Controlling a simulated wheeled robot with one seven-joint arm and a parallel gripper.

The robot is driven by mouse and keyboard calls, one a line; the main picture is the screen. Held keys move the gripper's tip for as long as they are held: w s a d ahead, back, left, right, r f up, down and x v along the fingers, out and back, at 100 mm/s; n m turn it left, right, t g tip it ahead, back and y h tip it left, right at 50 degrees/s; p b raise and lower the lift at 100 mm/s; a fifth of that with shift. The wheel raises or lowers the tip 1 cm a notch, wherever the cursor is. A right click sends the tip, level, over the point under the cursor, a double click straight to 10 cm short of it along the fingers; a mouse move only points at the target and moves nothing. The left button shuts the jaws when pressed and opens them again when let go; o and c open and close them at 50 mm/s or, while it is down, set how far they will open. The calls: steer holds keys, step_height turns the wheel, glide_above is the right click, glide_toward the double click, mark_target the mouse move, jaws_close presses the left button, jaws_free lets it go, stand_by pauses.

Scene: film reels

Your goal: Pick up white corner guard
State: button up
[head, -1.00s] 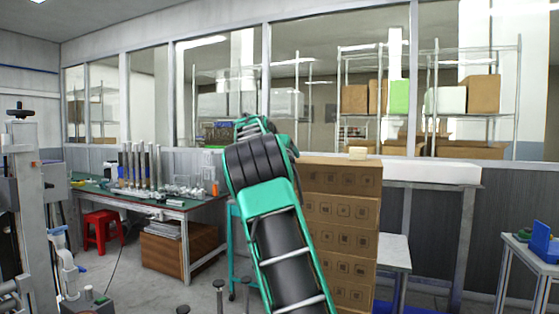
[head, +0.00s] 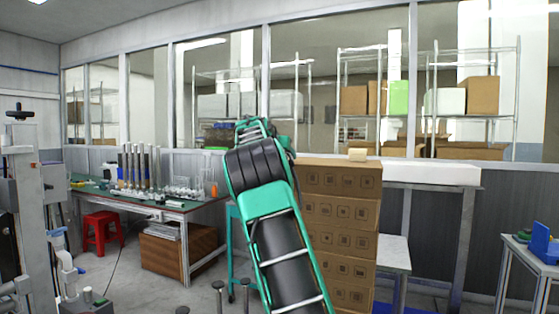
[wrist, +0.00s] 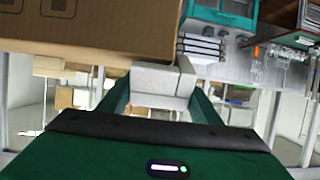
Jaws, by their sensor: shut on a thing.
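The white corner guard (wrist: 155,80) is a pale angular piece in the middle of the wrist view. My gripper (wrist: 160,98) is shut on it, with one teal finger on each side. The guard sits close to the edge of a brown cardboard box (wrist: 90,25); I cannot tell whether they touch. In the head view my teal and black arm hides the gripper and the guard.
A cluttered workbench (head: 150,203) and red stool (head: 101,228) are at left.

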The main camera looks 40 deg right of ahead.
steer(key=shift+r, duration=0.8)
step_height(320, 180, up, 2)
steer(key=shift+a+r+t+h, duration=1.3)
steer(key=shift+a+r+h, duration=1.7)
steer(key=shift+a, duration=3.6)
steer(key=shift+y, duration=0.6)
steer(key=d+f, duration=0.2)
steer(key=d, duration=0.1)
steer(key=d+f, duration=0.1)
steer(key=d, duration=0.3)
steer(key=s+d+f, duration=0.1)
steer(key=d+f, duration=0.1)
steer(key=d, duration=0.2)
steer(key=shift+d+f, duration=0.25)
steer(key=shift+f, duration=2.05)
steer(key=shift+f, duration=0.65)
